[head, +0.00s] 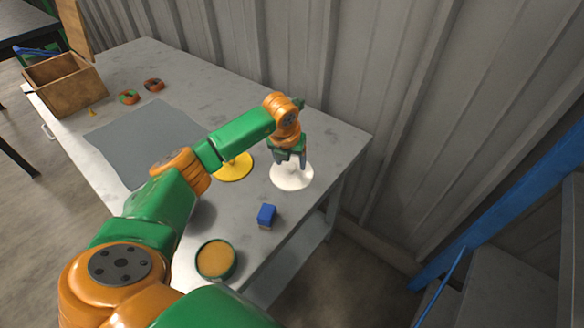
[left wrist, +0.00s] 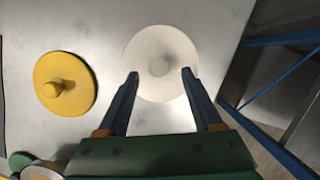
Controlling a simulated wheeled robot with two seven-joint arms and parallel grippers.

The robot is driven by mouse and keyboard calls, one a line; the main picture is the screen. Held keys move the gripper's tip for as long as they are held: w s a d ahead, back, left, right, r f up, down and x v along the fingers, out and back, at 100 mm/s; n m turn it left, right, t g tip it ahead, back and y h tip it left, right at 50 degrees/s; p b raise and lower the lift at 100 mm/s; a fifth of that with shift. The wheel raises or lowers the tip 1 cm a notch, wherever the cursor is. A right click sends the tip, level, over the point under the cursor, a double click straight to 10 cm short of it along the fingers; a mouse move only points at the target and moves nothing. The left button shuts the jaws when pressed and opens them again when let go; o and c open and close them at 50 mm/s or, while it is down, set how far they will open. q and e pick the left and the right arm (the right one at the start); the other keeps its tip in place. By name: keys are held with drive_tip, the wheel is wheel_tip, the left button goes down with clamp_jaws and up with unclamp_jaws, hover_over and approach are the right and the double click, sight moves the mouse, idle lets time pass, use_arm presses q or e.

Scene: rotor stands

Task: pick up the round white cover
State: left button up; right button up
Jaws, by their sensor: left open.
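The round white cover (head: 291,178) lies on the grey table near its right edge, partly hidden by my gripper in the head view. In the left wrist view the white cover (left wrist: 160,45) is a disc with a small knob in its middle. My left gripper (head: 290,160) is above the cover, fingers pointing down. In the left wrist view the open fingers of my left gripper (left wrist: 159,75) overlap the near part of the disc, with the knob ahead of and between the tips. Nothing is held. My right gripper is not in view.
A yellow disc with a peg (head: 236,168) lies left of the white cover. A blue block (head: 266,215) and a green-rimmed round container (head: 216,260) are nearer. A grey mat (head: 125,135), two small rings (head: 141,92) and a wooden box (head: 66,85) are farther left. A ribbed wall stands behind.

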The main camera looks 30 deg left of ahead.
use_arm(q)
drive_tip(key=x, duration=0.2)
drive_tip(key=shift+w+a+f, duration=0.15)
drive_tip(key=shift+w+f, duration=0.05)
drive_tip(key=shift+f, duration=0.1)
drive_tip(key=shift+s+r, duration=0.1)
drive_tip(key=shift+r, duration=0.1)
drive_tip(key=c, duration=0.7)
clamp_jaws()
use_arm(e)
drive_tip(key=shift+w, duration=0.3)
